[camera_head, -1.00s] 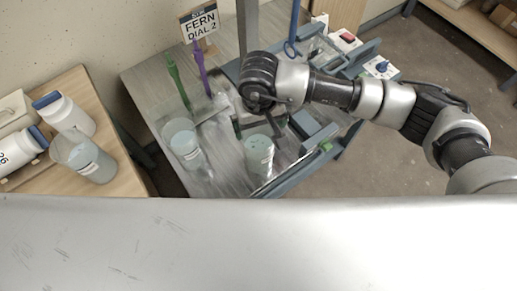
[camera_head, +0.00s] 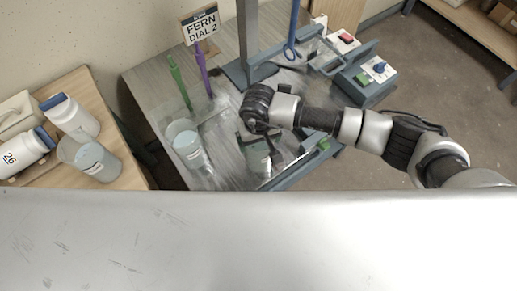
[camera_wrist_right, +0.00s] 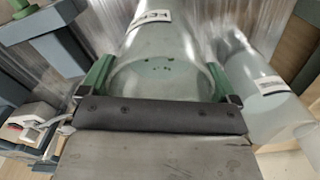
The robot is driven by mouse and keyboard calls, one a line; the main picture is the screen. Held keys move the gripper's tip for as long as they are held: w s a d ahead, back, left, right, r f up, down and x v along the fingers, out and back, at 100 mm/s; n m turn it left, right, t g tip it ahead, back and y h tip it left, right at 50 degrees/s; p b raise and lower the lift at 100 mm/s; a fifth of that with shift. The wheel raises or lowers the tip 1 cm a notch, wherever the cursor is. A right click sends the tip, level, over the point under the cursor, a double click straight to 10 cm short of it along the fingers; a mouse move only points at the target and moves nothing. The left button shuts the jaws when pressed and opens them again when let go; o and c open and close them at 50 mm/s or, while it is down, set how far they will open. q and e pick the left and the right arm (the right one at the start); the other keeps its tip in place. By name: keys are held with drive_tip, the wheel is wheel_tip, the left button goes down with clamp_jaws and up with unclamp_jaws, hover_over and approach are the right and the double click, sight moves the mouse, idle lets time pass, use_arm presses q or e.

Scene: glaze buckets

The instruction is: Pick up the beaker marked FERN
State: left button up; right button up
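A clear beaker (camera_wrist_right: 160,60) with bluish glaze and a white label fills the middle of the right wrist view. The label's letters are upside down, and I cannot read them for sure. My right gripper (camera_wrist_right: 158,78) is around this beaker, one green finger on each side, and looks open; firm contact cannot be made out. In the head view my right gripper (camera_head: 266,134) covers most of that beaker. Another labelled beaker (camera_head: 188,142) stands to its left on the same table. It also shows in the right wrist view (camera_wrist_right: 262,88). My left gripper is not in view.
A sign (camera_head: 201,23) reads FERN DIAL 2 behind the beakers, with green (camera_head: 179,82) and purple (camera_head: 203,70) upright tools nearby. A device with a blue knob (camera_head: 379,67) stands right. A left table holds a third beaker (camera_head: 92,161) and white bottles (camera_head: 70,118).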

drive_tip(key=c, duration=1.4)
drive_tip(key=shift+r, duration=0.2)
